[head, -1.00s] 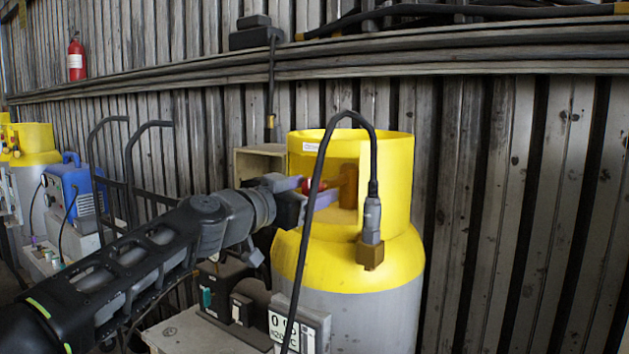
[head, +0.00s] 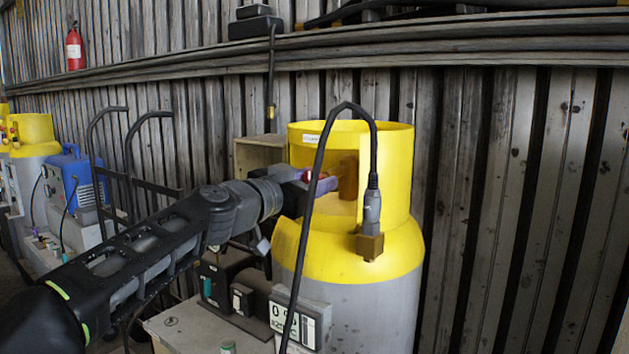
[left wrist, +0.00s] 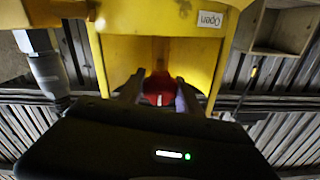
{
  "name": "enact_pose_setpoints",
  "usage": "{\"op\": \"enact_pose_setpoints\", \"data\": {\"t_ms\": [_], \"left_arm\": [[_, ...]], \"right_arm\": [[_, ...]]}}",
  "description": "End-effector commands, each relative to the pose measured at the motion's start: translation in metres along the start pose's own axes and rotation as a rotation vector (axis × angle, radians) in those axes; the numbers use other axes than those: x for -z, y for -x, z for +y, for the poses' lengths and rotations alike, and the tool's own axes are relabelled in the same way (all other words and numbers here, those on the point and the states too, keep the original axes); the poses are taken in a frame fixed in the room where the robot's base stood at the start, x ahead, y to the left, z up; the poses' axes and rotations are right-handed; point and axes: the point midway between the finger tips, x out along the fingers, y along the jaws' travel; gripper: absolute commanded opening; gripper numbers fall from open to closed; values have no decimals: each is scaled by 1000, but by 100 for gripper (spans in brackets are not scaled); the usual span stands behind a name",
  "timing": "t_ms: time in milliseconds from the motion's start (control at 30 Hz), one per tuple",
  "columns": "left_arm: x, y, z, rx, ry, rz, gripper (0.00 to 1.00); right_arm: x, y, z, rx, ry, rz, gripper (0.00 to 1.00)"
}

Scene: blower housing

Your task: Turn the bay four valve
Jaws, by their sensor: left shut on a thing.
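The yellow-collared grey cylinder (head: 346,292) stands upright at the centre of the head view. Its red valve knob (head: 306,176) sits in the collar's opening, mostly hidden by my gripper. In the left wrist view the red knob (left wrist: 158,86) lies between the two fingers, below a label reading "Open" (left wrist: 210,19). My left gripper (head: 318,183) reaches into the collar from the left and is shut on the knob; its fingers (left wrist: 158,92) flank it in the left wrist view. My right gripper is not in view.
A black cable (head: 316,170) loops in front of the collar to a grey connector (head: 372,205). A display box (head: 300,318) stands at the cylinder's lower left. A blue machine (head: 73,184) and another yellow-topped cylinder (head: 33,132) are at left. A ribbed wall (head: 480,180) is behind.

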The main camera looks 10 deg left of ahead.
Motion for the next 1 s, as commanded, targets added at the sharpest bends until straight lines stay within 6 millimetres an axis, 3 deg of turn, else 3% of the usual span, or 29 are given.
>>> {"op": "enact_pose_setpoints", "data": {"t_ms": [200,633,1000], "left_arm": [[0,0,0,0,0,0,1],[-1,0,0,0,63,0,1],[-1,0,0,0,311,0,1]], "right_arm": [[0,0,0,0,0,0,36],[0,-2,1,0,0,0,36],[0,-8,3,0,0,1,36]]}}
